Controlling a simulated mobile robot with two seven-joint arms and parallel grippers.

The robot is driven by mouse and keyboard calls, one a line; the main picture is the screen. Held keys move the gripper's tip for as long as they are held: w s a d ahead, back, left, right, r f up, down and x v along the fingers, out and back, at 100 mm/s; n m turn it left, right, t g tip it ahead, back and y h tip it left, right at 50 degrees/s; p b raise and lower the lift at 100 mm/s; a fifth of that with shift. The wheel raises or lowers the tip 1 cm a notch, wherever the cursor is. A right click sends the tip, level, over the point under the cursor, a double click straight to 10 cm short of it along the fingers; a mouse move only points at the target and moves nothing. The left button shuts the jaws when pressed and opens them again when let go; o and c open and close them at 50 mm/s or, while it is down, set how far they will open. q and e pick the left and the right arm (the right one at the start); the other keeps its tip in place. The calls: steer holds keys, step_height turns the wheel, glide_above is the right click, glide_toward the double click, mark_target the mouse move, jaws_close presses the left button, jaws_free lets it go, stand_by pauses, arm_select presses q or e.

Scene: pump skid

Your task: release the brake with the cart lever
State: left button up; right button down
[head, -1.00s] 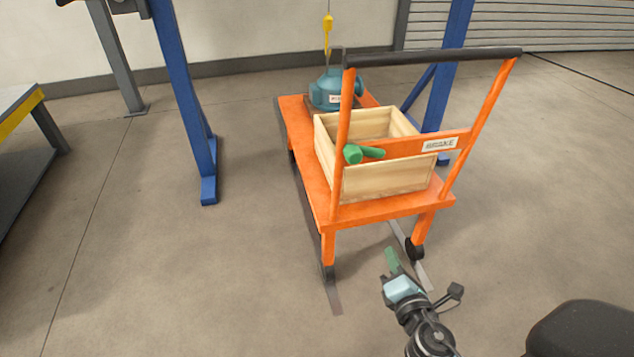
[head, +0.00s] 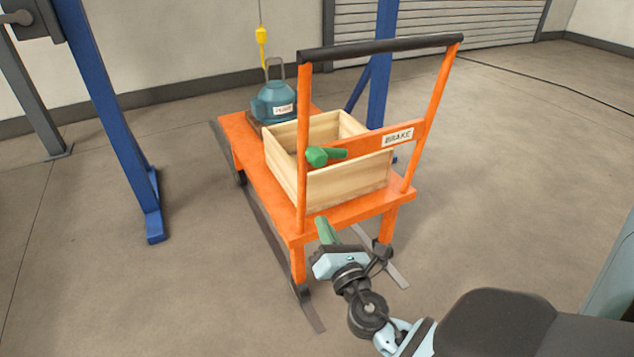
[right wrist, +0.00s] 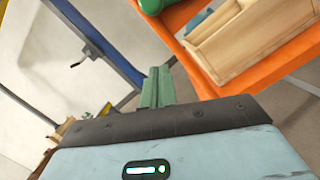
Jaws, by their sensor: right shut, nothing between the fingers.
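The orange cart (head: 352,212) stands in the middle of the head view, with a black push handle bar on top. Its green brake lever (head: 325,155) sits on the crossbar, left of the BRAKE label (head: 398,137), pointing left with a thick round end. The lever's green end also shows at the top of the right wrist view (right wrist: 152,5). My right gripper (head: 326,228), with green fingers, is shut and empty, below and in front of the lever, apart from it. Its fingers also show in the right wrist view (right wrist: 157,88). My left gripper is out of view.
A wooden crate (head: 345,188) and a blue-teal pump (head: 273,101) stand on the cart. A yellow hoist hook (head: 261,35) hangs above the pump. Blue gantry posts (head: 108,115) stand left and behind. Floor rails run under the cart. Open floor lies to the right.

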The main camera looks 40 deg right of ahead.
mark_target(330, 156)
steer(key=w+d+r, duration=0.1)
steer(key=w, duration=0.2)
steer(key=w+d+r+p, duration=0.1)
steer(key=w+d+r, duration=0.1)
steer(key=w, duration=0.1)
steer(key=w+d+r+p, duration=0.1)
steer(key=w+d+r, duration=0.1)
steer(key=w, duration=0.1)
steer(key=shift+r, duration=0.1)
stand_by(0.3)
